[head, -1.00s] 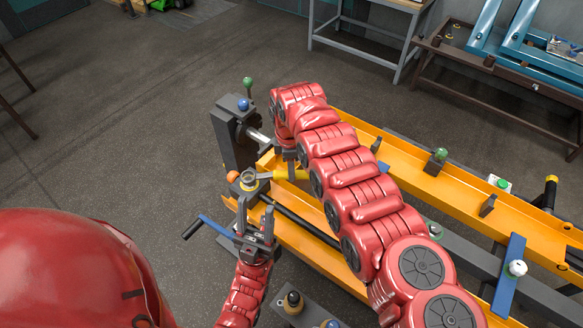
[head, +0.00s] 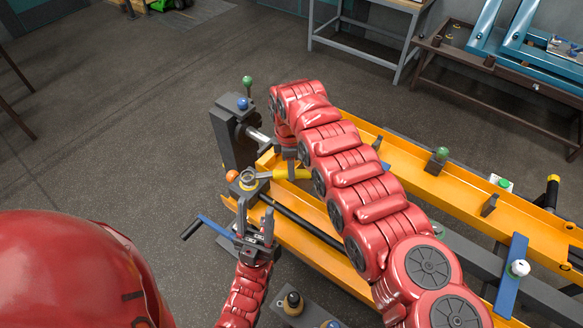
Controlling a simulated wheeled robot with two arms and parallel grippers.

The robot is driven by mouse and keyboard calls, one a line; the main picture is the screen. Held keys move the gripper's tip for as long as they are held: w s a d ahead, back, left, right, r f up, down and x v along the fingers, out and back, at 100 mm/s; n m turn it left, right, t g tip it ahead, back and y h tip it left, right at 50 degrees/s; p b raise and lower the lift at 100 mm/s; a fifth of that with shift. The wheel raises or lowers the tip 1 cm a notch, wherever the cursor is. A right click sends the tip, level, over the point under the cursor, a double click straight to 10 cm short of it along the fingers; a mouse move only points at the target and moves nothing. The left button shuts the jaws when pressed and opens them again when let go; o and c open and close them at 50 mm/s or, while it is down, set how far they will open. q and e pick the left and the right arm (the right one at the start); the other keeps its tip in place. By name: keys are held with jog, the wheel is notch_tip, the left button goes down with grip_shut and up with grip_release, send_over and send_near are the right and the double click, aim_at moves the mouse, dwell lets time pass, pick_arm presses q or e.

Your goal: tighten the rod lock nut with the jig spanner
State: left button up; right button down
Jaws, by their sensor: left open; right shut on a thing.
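My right gripper (head: 290,170) is shut on the spanner handle from above, partly hidden by my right arm. My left gripper (head: 254,210) is open and empty, fingers pointing up, just below the nut block and apart from the spanner.
The orange fork frame (head: 460,205) runs to the lower right, with a dark rod (head: 310,229) along it. A blue crank handle (head: 213,227) lies left of my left gripper. An orange knob (head: 232,175) stands close beside the nut. A grey bench and blue frames are at the back right.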

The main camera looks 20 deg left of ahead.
jog(key=shift+f+b, duration=1.1)
dwell(0.4)
jog(key=c, duration=1.3)
grip_release()
grip_shut()
jog(key=shift+d, duration=0.1)
